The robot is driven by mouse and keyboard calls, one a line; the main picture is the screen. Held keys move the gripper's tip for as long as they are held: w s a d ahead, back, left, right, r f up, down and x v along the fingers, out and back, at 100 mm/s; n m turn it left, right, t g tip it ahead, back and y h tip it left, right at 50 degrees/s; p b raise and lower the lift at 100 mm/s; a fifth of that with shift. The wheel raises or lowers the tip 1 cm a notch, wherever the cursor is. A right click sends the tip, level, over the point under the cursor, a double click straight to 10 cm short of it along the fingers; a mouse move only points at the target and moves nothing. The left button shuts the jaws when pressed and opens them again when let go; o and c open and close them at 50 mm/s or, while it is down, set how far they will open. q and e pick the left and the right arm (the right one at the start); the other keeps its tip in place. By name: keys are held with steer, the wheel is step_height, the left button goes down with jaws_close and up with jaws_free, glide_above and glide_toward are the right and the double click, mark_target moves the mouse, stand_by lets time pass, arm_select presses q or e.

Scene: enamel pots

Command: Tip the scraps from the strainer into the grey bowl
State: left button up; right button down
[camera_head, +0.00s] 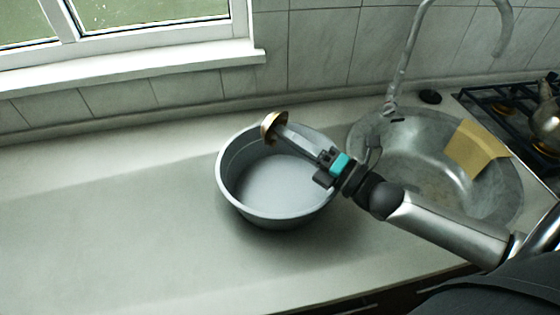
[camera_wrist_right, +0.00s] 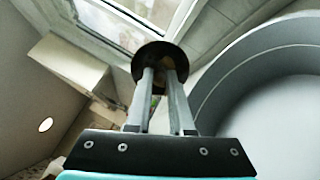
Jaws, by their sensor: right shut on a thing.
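The grey bowl (camera_head: 270,217) stands on the counter left of the sink. Its visible floor looks bare. My right gripper (camera_head: 283,136) reaches over the bowl from the right and is shut on the strainer (camera_head: 272,126). The strainer is small, with a brassy side and a dark rim. It is tilted on its side above the bowl's far rim. In the right wrist view the strainer (camera_wrist_right: 149,55) is a dark disc at the fingertips, and the bowl's wall (camera_wrist_right: 222,82) curves at the right. I cannot make out any scraps. My left gripper is not in view.
A metal sink (camera_head: 410,165) with a tan cloth (camera_head: 477,150) over its edge and a tall tap (camera_head: 398,85) lies right of the bowl. A stove with a kettle (camera_head: 547,122) is at the far right. The counter (camera_head: 110,220) left of the bowl is clear.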

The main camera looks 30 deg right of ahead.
steer(key=shift+r, duration=0.1)
steer(key=shift+w+a+f+g+p, duration=0.1)
steer(key=shift+w+f+g+p, duration=0.05)
steer(key=shift+f+g+p, duration=0.4)
steer(key=shift+r+t+b, duration=0.1)
steer(key=shift+t+b, duration=0.15)
steer(key=shift+b, duration=0.2)
steer(key=shift+s+d+r+t+y+b, duration=0.15)
steer(key=shift+r+t, duration=0.25)
steer(key=shift+r, duration=0.2)
steer(key=shift+s+d+r+t+y+b, duration=0.15)
steer(key=shift+r+t, duration=0.25)
steer(key=shift+r, duration=0.2)
steer(key=shift+s+r+t+y+b, duration=0.15)
steer(key=shift+r+t+y+b, duration=0.25)
steer(key=shift+t+b, duration=0.6)
stand_by(0.6)
steer(key=shift+s+d+r+t+y+b, duration=0.1)
steer(key=shift+r+t+y+b, duration=0.35)
steer(key=shift+r, duration=0.35)
steer(key=shift+s+a+r+t+y+b, duration=0.1)
steer(key=shift+r+t+y+b, duration=0.1)
steer(key=shift+r+t+b, duration=0.4)
steer(key=shift+s+d+r+t+y+b, duration=0.1)
steer(key=shift+r+t+y+b, duration=0.25)
steer(key=shift+r, duration=0.6)
stand_by(1.3)
